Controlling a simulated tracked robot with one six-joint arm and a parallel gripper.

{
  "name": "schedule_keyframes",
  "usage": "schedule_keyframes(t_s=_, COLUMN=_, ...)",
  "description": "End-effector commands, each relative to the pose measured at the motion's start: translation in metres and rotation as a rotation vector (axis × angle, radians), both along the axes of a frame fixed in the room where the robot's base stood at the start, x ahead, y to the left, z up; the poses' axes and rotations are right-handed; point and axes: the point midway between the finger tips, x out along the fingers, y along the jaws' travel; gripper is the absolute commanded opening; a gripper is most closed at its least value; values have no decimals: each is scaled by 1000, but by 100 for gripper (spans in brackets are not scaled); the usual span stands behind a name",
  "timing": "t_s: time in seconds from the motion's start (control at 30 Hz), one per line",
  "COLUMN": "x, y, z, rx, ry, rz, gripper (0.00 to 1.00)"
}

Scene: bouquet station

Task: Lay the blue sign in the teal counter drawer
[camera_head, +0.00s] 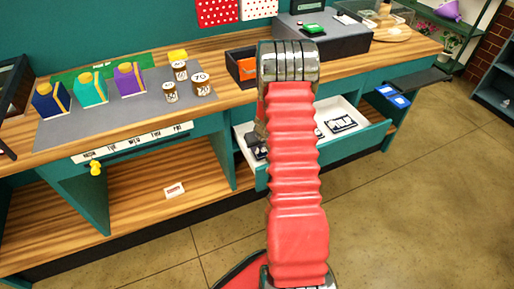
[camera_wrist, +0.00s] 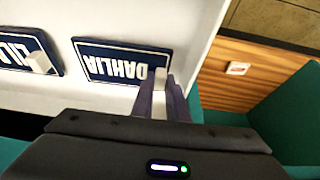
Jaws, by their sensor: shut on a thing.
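The teal-fronted counter drawer (camera_head: 348,140) is pulled out, with a white inside; its white floor also shows in the wrist view (camera_wrist: 110,22). A dark blue sign (camera_wrist: 110,65) reading DAHLIA in white lies in it, upside down in the wrist view, and looks flat. My gripper (camera_wrist: 161,88) is shut on the small pale tab at that sign's corner. A second dark blue sign (camera_wrist: 28,50), partly cut off, lies to its left with its own tab. In the head view my red arm hides my gripper and part of the drawer.
A black tray (camera_head: 240,66) and a grey box (camera_head: 335,40) sit behind the arm. A bright blue item (camera_head: 393,96) is right of the drawer. A small white card (camera_head: 174,190) lies on the lower shelf.

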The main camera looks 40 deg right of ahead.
Motion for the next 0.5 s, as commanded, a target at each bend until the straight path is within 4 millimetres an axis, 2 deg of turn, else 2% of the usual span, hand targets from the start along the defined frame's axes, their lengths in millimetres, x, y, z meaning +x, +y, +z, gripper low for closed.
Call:
schedule_keyframes(t_s=0.3, x=0, y=0, z=-1, rx=-1, ry=-1, rz=1, gripper=0)
schedule_keyframes(t_s=0.33, x=0, y=0, z=-1, rx=-1, ry=-1, rz=1, gripper=15)
schedule_keyframes(t_s=0.5, x=1, y=0, z=-1, rx=-1, ry=-1, rz=1, gripper=27)
